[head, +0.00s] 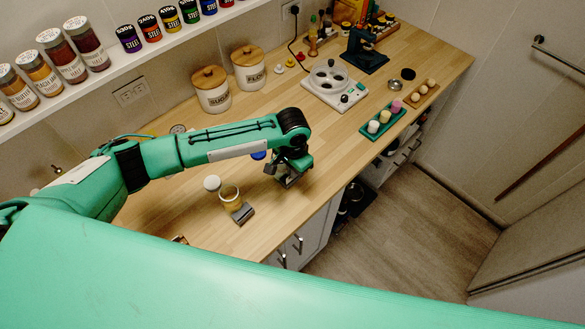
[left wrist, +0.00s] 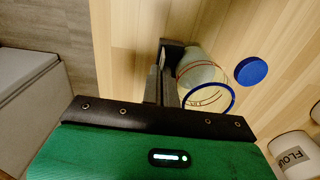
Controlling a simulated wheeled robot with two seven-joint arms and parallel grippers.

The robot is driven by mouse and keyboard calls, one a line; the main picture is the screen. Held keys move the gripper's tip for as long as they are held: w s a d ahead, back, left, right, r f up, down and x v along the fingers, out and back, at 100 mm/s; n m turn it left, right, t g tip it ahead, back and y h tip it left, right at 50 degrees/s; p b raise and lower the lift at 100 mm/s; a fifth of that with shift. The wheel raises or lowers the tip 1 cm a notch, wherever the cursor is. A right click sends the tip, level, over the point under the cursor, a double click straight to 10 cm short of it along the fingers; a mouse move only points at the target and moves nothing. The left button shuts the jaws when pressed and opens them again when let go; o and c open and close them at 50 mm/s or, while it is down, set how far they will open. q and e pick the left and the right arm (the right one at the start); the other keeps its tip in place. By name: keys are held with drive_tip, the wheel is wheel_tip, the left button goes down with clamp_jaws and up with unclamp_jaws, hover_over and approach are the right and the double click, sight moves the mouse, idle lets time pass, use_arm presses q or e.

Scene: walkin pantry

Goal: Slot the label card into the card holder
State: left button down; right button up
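My left gripper (head: 289,180) points down over the counter near its front edge. In the left wrist view its fingers (left wrist: 163,80) are close together, and the thin label card between them is barely visible. A dark card holder (left wrist: 173,50) stands beside a glass jar with a blue rim (left wrist: 205,80), close to the fingertips. I cannot tell whether the card touches the holder. My right gripper is not in view.
A blue lid (left wrist: 251,70) lies beside the blue-rimmed jar, and a white lid (head: 212,183) beside the other. Two canisters (head: 212,90) stand at the wall. A white tray (head: 335,85) and a green tray (head: 383,121) are to the right.

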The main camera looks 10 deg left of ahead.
use_arm(q)
drive_tip(key=shift+f, duration=0.65)
drive_tip(key=c, duration=1.6)
unclamp_jaws()
drive_tip(key=shift+r+b, duration=0.35)
drive_tip(key=shift+r, duration=0.2)
drive_tip(key=shift+r+b, duration=1.8)
drive_tip(key=shift+r, duration=4.6)
drive_tip(key=shift+d+f, duration=0.1)
